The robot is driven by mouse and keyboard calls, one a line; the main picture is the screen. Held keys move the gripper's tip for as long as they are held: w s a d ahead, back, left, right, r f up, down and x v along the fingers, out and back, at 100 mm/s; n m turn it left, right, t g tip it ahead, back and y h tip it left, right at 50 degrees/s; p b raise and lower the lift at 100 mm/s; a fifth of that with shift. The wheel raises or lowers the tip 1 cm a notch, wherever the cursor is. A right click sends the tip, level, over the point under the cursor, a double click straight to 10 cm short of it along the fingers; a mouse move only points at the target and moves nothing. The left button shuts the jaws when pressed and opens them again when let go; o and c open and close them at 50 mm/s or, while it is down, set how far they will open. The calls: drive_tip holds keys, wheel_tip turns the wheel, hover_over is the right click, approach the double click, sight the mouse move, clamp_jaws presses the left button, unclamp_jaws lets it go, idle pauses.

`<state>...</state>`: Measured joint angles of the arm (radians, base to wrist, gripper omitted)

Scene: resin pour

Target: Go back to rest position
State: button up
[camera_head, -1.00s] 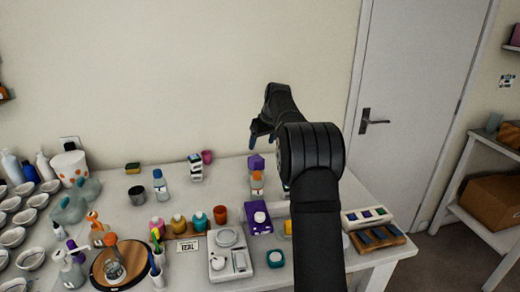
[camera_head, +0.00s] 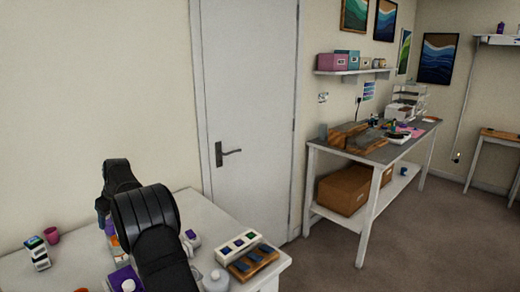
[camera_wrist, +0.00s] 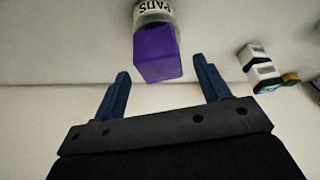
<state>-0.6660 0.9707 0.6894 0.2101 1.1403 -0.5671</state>
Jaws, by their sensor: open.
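My gripper (camera_wrist: 162,68) is open, with its two blue fingers apart and nothing held between them. In the wrist view a container with a purple top (camera_wrist: 158,53) and a label reading "PADS" stands beyond the fingertips, apart from both fingers. The other finger is hidden there.
The table (camera_head: 200,210) holds a white tray with colour samples (camera_head: 240,243), a wooden piece with blue strips (camera_head: 254,262), a white lidded jar (camera_head: 216,281), a pink cup (camera_head: 52,235) and a purple box (camera_head: 122,277). A door (camera_head: 245,110) and a side bench (camera_head: 345,150) stand to the right.

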drive_tip(key=x, duration=0.3)
drive_tip(key=shift+a+f, duration=0.1)
drive_tip(key=shift+f, duration=0.2)
wheel_tip(320, 180, up, 2)
drive_tip(key=shift+r, duration=0.9)
